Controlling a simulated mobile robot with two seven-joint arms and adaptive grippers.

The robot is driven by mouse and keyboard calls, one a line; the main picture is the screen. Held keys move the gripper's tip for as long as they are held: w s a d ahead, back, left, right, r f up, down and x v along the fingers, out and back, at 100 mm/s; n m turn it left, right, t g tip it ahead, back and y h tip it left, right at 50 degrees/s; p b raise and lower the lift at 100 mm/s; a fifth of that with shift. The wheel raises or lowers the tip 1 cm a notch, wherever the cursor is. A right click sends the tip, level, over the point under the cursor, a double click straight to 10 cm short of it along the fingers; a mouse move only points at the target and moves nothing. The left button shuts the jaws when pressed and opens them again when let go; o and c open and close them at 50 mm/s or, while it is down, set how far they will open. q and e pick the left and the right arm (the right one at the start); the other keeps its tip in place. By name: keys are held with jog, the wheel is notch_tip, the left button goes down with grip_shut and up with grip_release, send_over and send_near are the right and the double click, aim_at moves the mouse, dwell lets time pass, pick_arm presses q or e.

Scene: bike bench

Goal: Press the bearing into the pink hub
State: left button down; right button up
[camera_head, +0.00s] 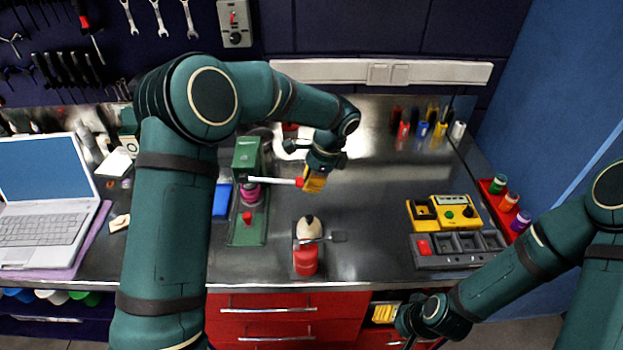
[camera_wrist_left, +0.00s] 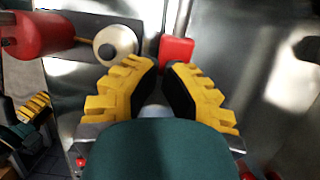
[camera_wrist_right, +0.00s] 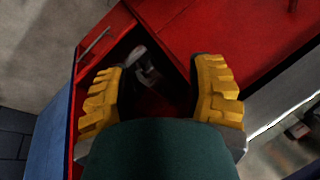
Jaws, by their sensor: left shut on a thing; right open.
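The green press (camera_head: 247,155) stands on the bench left of centre, its white lever (camera_head: 270,180) reaching right to a red grip. The pink hub (camera_head: 250,194) sits under the press head, partly behind the lever. I cannot make out the bearing. My left gripper (camera_head: 314,184) is shut on the lever's red grip, which also shows at the fingertips in the left wrist view (camera_wrist_left: 176,48). My right gripper (camera_head: 384,313) is open and empty, low in front of the red cabinet; its spread fingers show in the right wrist view (camera_wrist_right: 158,80).
A blue box (camera_head: 221,200) lies left of the press. A yellow device (camera_head: 443,212) and grey tray (camera_head: 458,262) are right. A laptop (camera_head: 45,200) is far left.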

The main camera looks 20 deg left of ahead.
pick_arm(q)
jog(key=p+v, duration=0.2)
jog(key=v, duration=1.1)
jog(key=shift+a+r, duration=0.25)
jog(key=shift+r, duration=0.1)
